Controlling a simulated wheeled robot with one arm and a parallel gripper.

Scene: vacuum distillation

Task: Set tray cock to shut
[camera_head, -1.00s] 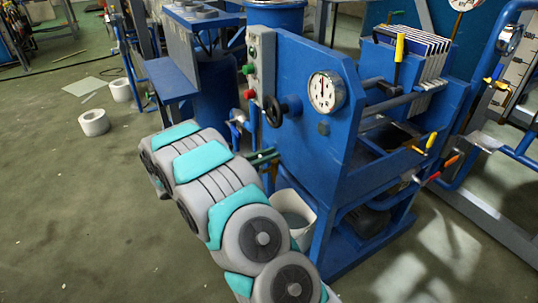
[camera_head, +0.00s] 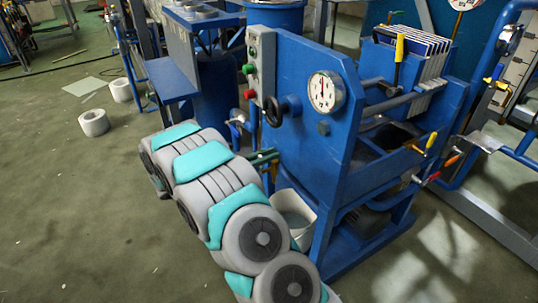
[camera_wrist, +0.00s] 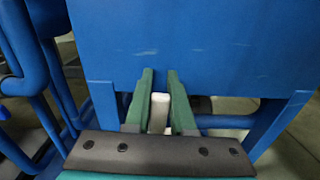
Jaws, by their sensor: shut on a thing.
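My gripper (camera_head: 264,158) is at the lower left edge of the blue press's front plate (camera_head: 305,140), its green fingers pointing toward the plate. A small brass-coloured piece (camera_head: 273,169) shows at the fingertips; it appears to be the tray cock, mostly hidden by the fingers. In the wrist view the fingers (camera_wrist: 160,82) stand close together before the blue plate, with a narrow gap. A pale upright piece (camera_wrist: 159,112) shows between them; I cannot tell whether it is part of the cock or something behind. The gripper is shut on the cock; its exact angle is unclear.
A white bucket (camera_head: 294,214) stands below the front plate, beside my arm. A black handwheel (camera_head: 275,110) and a round gauge (camera_head: 326,92) are above the gripper. Yellow-handled (camera_head: 431,144) and red-handled levers are at the right. Open floor lies to the left.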

